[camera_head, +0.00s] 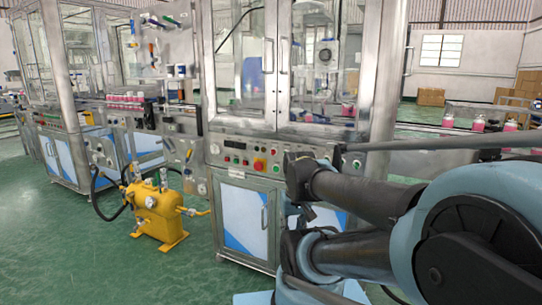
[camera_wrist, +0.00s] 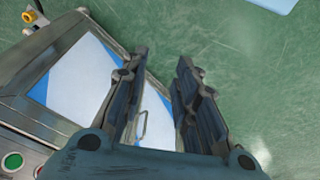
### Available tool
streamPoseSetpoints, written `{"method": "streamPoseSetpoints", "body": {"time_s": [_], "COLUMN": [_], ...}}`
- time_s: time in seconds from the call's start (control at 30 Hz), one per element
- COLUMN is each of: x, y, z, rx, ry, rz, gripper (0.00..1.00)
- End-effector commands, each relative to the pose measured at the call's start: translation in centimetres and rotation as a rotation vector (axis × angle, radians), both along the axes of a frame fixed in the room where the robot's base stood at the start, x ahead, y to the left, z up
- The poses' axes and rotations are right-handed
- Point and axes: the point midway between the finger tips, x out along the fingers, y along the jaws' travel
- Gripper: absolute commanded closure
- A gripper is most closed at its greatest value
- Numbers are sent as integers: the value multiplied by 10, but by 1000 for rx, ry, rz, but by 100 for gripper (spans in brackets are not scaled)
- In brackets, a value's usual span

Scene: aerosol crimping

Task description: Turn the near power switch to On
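The near machine's control panel (camera_head: 245,158) shows in the head view with small buttons and a red emergency knob on yellow (camera_head: 260,164). I cannot tell which control is the power switch or how it is set; my arm covers the panel's right part.
The cabinet door (camera_head: 242,218) is white and blue, with a wire handle (camera_wrist: 143,126) between my fingers in the wrist view. A yellow pump unit (camera_head: 157,212) stands on the floor to the left. Glazed metal-framed doors (camera_head: 242,60) rise above the panel. Green floor (camera_wrist: 235,65) is free.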

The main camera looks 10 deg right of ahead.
Motion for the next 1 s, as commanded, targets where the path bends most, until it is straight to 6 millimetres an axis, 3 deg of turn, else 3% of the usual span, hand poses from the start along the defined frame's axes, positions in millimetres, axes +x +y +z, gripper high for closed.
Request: {"method": "streamPoseSetpoints", "body": {"time_s": [0.07, 0.17, 0.37, 0.7, 1.0], "x": [-7, -2, 29, 110, 192], "y": [-1, -4, -15, -27, -4], "z": [5, 10, 31, 78, 117], "rx": [-4, -26, -141, -383, -564], "ry": [-10, -9, -11, -98, -265], "rz": [0, -6, -33, -116, -189], "gripper": [72, 72, 72, 72, 72]}}
